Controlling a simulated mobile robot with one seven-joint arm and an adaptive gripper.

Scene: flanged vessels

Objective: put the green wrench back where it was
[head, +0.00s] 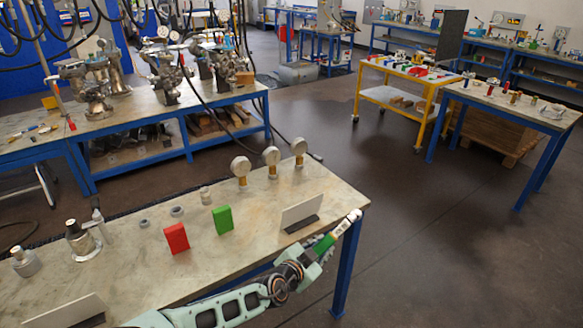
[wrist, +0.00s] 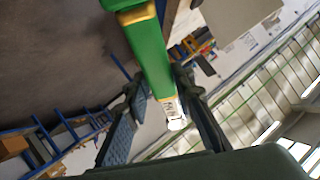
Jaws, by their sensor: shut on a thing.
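My gripper (head: 312,257) is shut on the green wrench (head: 326,242), at the right front corner of the near table. The wrench points up and to the right, with a pale end near the table's edge. In the wrist view, the wrench (wrist: 149,55) runs between the two fingers of my gripper (wrist: 160,88). It has a green body, yellow bands and a whitish end. Part of it is hidden by the fingers.
On the near table (head: 130,265) stand a white panel in a dark base (head: 301,212), a green block (head: 222,220), a red block (head: 176,238), several gauges (head: 271,157) and metal fittings (head: 82,240). A second white panel (head: 62,311) is at front left. Open floor lies right.

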